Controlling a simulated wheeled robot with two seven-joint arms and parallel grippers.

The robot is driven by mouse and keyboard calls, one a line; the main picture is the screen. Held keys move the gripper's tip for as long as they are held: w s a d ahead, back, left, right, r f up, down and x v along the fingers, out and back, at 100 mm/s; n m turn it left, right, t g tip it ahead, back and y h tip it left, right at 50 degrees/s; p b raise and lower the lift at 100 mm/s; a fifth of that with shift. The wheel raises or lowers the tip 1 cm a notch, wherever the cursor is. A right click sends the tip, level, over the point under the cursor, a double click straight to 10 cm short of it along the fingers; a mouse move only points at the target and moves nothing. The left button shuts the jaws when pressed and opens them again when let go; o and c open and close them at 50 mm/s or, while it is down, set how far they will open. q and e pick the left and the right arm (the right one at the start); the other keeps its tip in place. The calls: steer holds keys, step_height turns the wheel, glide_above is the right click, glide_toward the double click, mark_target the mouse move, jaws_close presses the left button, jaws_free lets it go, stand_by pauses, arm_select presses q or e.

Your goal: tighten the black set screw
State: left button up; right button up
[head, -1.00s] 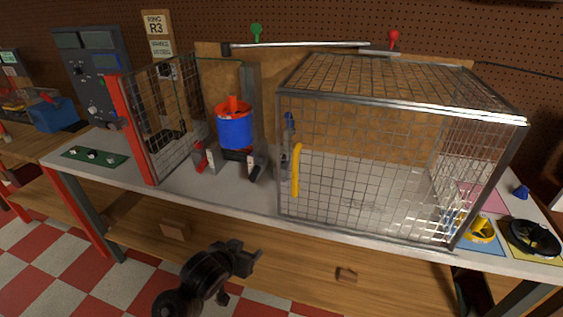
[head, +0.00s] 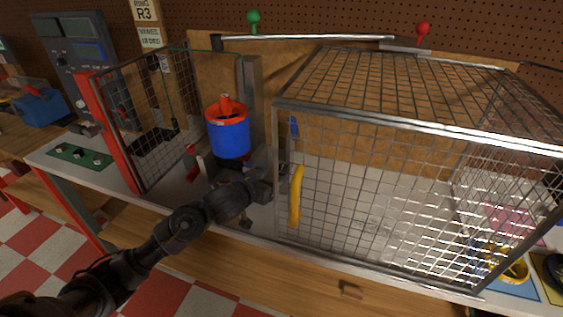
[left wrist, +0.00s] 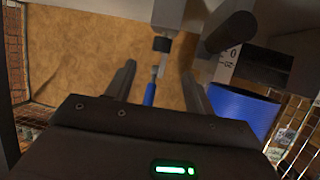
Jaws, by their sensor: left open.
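My left gripper (head: 266,188) is open, in front of the rotor stand and just left of the yellow cage handle. In the left wrist view its two fingers (left wrist: 160,88) stand apart. A slim blue piece with a grey tip (left wrist: 149,94) shows between them; I cannot tell whether they touch it. A black cylindrical head (left wrist: 162,44), possibly the black set screw, sits on a grey part just beyond the fingertips. The blue rotor duct (head: 229,138) with its red rim is upright on the stand; its blue wall also shows in the left wrist view (left wrist: 242,106). My arm partly hides the stand.
A wire cage (head: 400,190) with a yellow handle (head: 296,195) fills the bench right of my gripper. A red-framed mesh panel (head: 112,135) stands to the left. A green board (head: 80,156) lies at the far left. A yellow part (head: 515,270) is at the right.

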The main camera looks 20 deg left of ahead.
arm_select(q)
steer(key=x, duration=0.8)
steer(key=shift+w+a+f+p, duration=0.1)
steer(key=shift+w+p, duration=0.2)
steer(key=shift+w, duration=0.45)
steer(key=shift+w+f, duration=0.35)
steer(key=shift+w, duration=0.1)
arm_select(e)
steer(key=shift+s+d+r, duration=0.15)
steer(key=shift+s+r, duration=0.05)
steer(key=shift+s, duration=0.2)
steer(key=shift+s+d+r, duration=0.15)
steer(key=shift+s, duration=0.2)
